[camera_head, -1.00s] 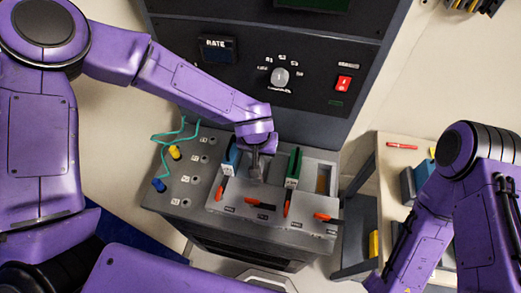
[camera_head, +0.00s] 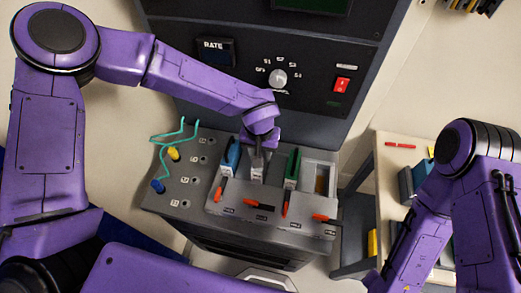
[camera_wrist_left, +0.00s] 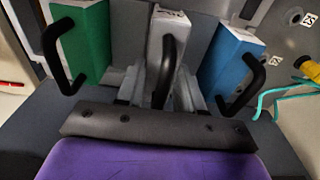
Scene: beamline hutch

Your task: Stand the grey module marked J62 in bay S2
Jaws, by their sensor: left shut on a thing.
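The grey module (camera_wrist_left: 168,30) stands between a green and a blue module in the left wrist view; the mark on its top is too small to read. In the head view the module (camera_head: 257,173) is in line with the second bay from the left of the grey rack (camera_head: 243,208). I cannot tell how deep it sits. My left gripper (camera_head: 258,157) is above it, shut on its black handle (camera_wrist_left: 166,62); the fingers show either side of the handle in the left wrist view. My right arm is at the right, its gripper out of view.
The blue module (camera_head: 231,154) stands close on the left, the green module (camera_head: 292,166) on the right. The rightmost bay (camera_head: 321,178) looks open. Teal cables (camera_head: 165,140) lie left. A side table (camera_head: 398,160) stands right.

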